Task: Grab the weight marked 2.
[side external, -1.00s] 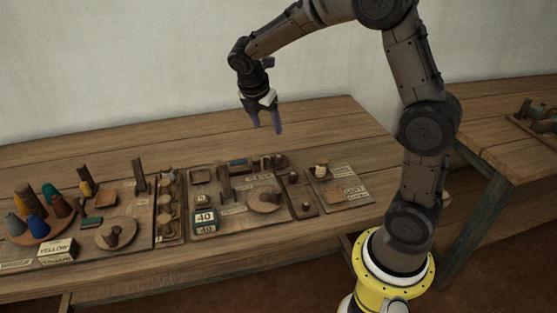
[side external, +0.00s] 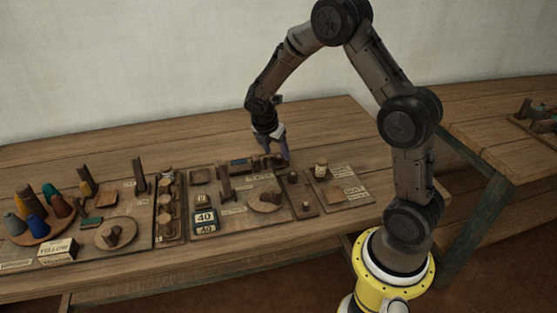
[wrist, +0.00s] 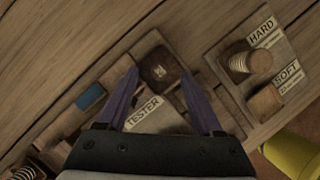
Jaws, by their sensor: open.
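A dark, round-edged weight (wrist: 160,68) with a small pale mark on top shows in the wrist view, just beyond and between my fingertips. The mark is too small and turned to read surely as a 2. My gripper (wrist: 158,78) is open, with purple fingers on either side of the view and nothing held. In the side view my gripper (side external: 278,158) points down, low over the back right of the tester board (side external: 233,211). The weight there is mostly hidden by the fingers. I cannot tell whether they touch it.
A board labelled HARD and SOFT (side external: 364,199) with a spool (side external: 321,169) lies to the right. A blue block (wrist: 91,97) is left of the fingers. A narrow weight rack (side external: 168,232) and coloured cones (side external: 36,225) stand left. The back of the table is clear.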

